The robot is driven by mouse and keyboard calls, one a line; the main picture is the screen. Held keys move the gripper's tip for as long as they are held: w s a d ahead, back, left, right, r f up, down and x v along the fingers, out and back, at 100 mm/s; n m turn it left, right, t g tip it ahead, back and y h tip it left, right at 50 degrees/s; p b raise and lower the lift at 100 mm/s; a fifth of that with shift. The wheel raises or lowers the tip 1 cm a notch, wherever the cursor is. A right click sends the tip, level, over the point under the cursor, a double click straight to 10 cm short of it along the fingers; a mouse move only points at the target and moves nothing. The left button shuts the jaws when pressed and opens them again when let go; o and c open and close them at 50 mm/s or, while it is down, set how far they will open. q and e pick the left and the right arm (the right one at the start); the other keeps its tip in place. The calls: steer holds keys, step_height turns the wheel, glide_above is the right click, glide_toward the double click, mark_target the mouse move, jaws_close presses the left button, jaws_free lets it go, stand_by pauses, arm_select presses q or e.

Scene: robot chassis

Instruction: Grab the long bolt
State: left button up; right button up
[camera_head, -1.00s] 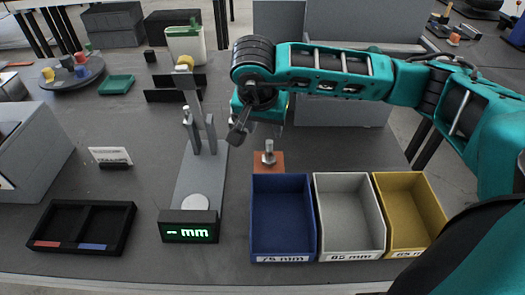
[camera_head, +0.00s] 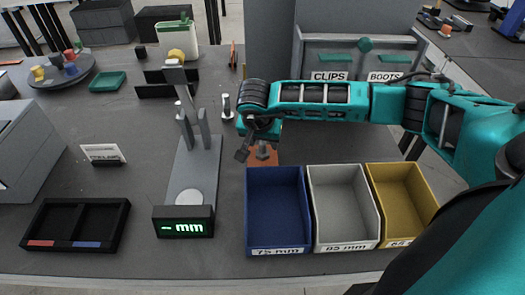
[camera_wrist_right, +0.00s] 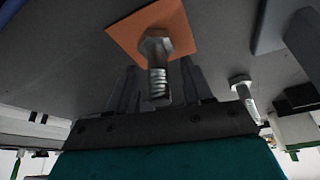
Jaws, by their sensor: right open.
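A steel hex-head bolt (camera_head: 262,151) stands upright on an orange pad (camera_head: 264,160) behind the blue bin. The right wrist view shows this bolt (camera_wrist_right: 158,66) and the pad (camera_wrist_right: 128,32) close up. A second bolt (camera_head: 227,107) stands farther back on the table; it also shows in the wrist view (camera_wrist_right: 244,97). I cannot tell which bolt is longer. My right gripper (camera_head: 252,148) is open beside the pad bolt, partly hiding the pad. In the wrist view its dark fingers (camera_wrist_right: 162,88) lie either side of that bolt; contact is unclear. My left gripper is out of view.
A gauge with a "– mm" display (camera_head: 184,222) stands left of the pad. Blue (camera_head: 279,249), grey (camera_head: 345,243) and yellow (camera_head: 400,236) bins line the front. A black two-part tray (camera_head: 75,201) is at left. A cabinet marked CLIPS and BOOTS (camera_head: 359,75) stands behind my arm.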

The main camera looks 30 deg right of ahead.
jaws_close()
stand_by(0.4)
steer(key=shift+r, duration=0.1)
